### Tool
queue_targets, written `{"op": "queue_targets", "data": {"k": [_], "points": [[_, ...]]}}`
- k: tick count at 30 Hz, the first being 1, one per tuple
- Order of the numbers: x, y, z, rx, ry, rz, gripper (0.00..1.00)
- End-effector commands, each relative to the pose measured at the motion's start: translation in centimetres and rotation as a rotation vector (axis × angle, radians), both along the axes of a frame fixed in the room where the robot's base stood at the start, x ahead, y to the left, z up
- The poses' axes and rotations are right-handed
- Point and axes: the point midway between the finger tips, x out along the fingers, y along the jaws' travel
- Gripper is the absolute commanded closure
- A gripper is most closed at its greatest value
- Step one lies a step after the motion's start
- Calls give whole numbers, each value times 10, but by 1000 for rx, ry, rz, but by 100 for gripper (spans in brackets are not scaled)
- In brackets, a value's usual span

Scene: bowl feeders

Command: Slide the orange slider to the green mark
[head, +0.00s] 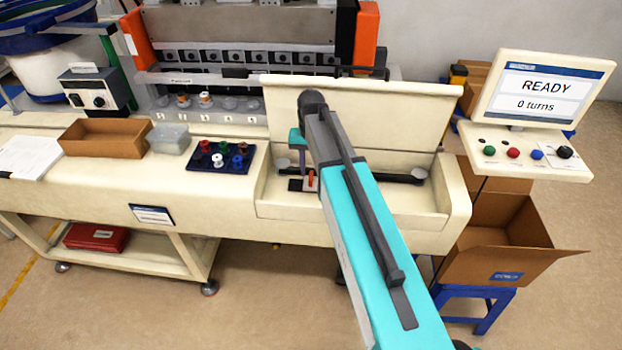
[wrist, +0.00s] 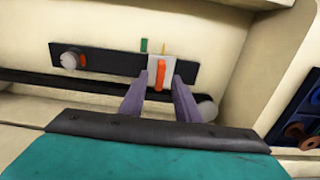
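The orange slider (wrist: 160,75) stands on a pale plate on a dark strip; in the head view the slider (head: 311,179) shows just left of my arm. The green mark (wrist: 143,46) lies beyond the strip, slightly left of the slider in the wrist view. A thin yellow mark (wrist: 163,48) is almost in line with the slider. In the head view the green mark cannot be made out. My gripper (wrist: 161,80) is open, with one finger on each side of the slider and visible gaps to the orange part. Whether the fingers touch the pale plate is unclear.
A round knob (wrist: 70,60) with an orange piece sits at the strip's other end. A dark rail runs along the recess. A blue tray (head: 203,167) of coloured spools stands left of the recess. The screen (head: 540,88) reads READY, 0 turns.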

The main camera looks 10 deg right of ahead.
Motion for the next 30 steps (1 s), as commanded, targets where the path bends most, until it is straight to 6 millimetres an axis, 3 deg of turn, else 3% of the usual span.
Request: {"op": "queue_targets", "data": {"k": [3,9,21,26,30], "points": [[0,0,-15,0,0,0,70],[0,0,-26,0,-1,0,70],[0,0,-28,0,-1,0,70],[0,0,-28,0,-1,0,97],[0,0,-28,0,0,0,100]]}}
